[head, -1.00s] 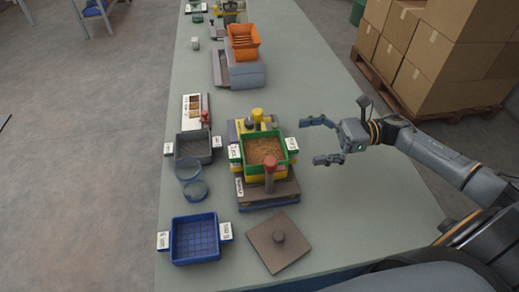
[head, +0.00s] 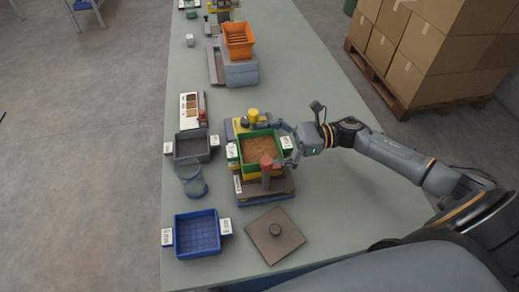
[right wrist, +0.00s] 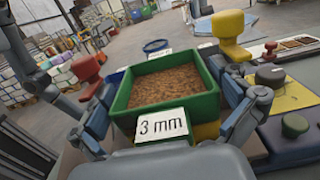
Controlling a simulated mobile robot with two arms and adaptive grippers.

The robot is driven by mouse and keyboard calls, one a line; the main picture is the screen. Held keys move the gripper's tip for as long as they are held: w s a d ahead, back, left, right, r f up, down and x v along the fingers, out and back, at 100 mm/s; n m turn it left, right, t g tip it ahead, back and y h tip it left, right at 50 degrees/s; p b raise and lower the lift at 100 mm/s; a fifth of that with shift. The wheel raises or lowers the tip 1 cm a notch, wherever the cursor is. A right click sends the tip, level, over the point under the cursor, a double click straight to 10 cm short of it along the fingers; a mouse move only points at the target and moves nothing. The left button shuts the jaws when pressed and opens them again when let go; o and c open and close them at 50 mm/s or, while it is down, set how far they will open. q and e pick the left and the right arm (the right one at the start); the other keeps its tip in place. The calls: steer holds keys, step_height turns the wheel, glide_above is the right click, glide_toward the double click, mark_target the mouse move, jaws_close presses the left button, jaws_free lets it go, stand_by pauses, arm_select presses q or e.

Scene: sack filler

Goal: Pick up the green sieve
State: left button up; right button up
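The green sieve (head: 246,165) is a square tray filled with brown grains. It sits level on top of a yellow frame (head: 251,173) on the machine. It has a white label tab on each side. My right gripper (head: 285,146) is at the sieve's right side, fingers spread on either side of the right tab. In the right wrist view the sieve (right wrist: 160,110) is straight ahead. Its "3 mm" tab (right wrist: 163,125) lies between the two open fingers, with a gap on each side. My left gripper is not in view.
A red-topped post (head: 267,163) stands close in front of the sieve, with yellow and grey knobs behind it. A blue sieve (head: 197,236), a grey sieve (head: 192,147) and a square lid (head: 274,235) lie around. The table's right side is clear.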

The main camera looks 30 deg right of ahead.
steer(key=c, duration=0.8)
steer(key=shift+d, duration=0.1)
steer(key=shift+s+d+r+b, duration=0.1)
steer(key=shift+d+r+b, duration=0.25)
steer(key=shift+d+r, duration=0.1)
steer(key=s+d+r+b, duration=0.3)
steer(key=d+r, duration=0.4)
steer(key=d, duration=0.5)
steer(key=shift+s+d, duration=0.15)
steer(key=shift+d, duration=0.15)
